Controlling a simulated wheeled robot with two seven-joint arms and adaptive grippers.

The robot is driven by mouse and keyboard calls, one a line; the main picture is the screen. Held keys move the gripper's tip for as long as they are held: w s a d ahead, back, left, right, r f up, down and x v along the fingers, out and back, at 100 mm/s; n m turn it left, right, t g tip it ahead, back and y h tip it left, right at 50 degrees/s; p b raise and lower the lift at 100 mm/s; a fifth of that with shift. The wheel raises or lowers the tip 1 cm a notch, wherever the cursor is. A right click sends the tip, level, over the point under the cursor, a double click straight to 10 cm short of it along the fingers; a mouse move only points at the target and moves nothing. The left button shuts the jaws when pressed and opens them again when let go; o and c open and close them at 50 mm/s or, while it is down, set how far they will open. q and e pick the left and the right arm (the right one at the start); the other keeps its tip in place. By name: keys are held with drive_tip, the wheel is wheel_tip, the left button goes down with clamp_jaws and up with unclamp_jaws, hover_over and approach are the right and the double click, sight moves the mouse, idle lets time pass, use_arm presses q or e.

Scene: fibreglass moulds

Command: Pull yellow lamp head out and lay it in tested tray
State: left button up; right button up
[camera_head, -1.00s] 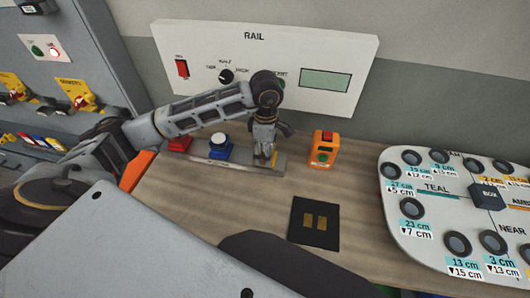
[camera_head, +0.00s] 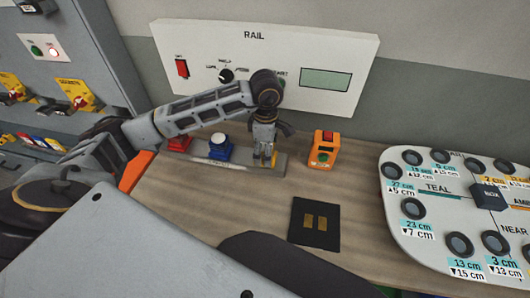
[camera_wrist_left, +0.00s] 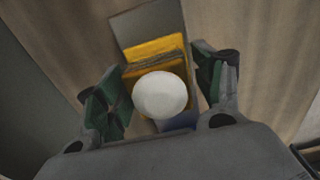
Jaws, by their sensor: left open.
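The yellow lamp head (camera_wrist_left: 155,50) has a white dome (camera_wrist_left: 160,95) and sits on a grey rail strip in the left wrist view. In the head view only a sliver of yellow (camera_head: 274,160) shows beside my gripper. My left gripper (camera_head: 264,157) points down over it. In the left wrist view the green-padded fingers (camera_wrist_left: 162,92) are open, one on either side of the white dome, with gaps showing. My right gripper is not in view. I cannot pick out a tray marked tested.
A blue lamp with a white dome (camera_head: 219,147) and a red lamp (camera_head: 180,143) stand left on the strip (camera_head: 213,162). An orange box (camera_head: 323,150) stands close right. A black mat (camera_head: 314,222) lies in front. A RAIL panel (camera_head: 300,50) rises behind; a holed board (camera_head: 440,210) is right.

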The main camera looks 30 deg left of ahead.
use_arm(q)
drive_tip(key=shift+c, duration=0.3)
drive_tip(key=c, duration=1.3)
drive_tip(key=shift+r+p, duration=1.1)
drive_tip(key=shift+r, duration=1.9)
